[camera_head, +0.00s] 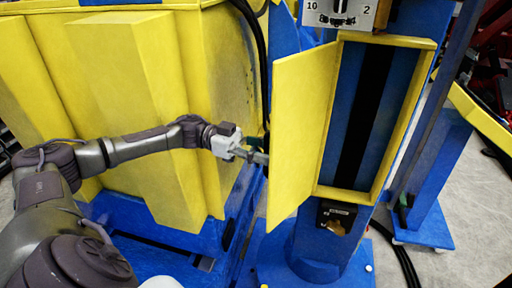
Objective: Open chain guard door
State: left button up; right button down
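The yellow chain guard door (300,135) stands swung open to the left of its frame. The yellow frame (408,120) surrounds a tall opening with a blue inside and a dark vertical strip. My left gripper (262,157) is at the left, free edge of the door, about mid-height. Its fingertips end at or just behind that edge, and I cannot tell whether they touch it or how far apart they are. My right gripper is not in view.
A large yellow and blue machine body (110,100) fills the left, behind my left arm. A numbered dial plate (342,12) sits above the opening. Black cables (258,60) hang left of the door. Grey floor (455,200) shows at right beyond a blue post.

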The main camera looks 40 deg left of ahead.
pick_arm(q)
jog(key=v, duration=1.1)
jog(key=shift+a, duration=0.4)
jog(key=shift+d, duration=0.1)
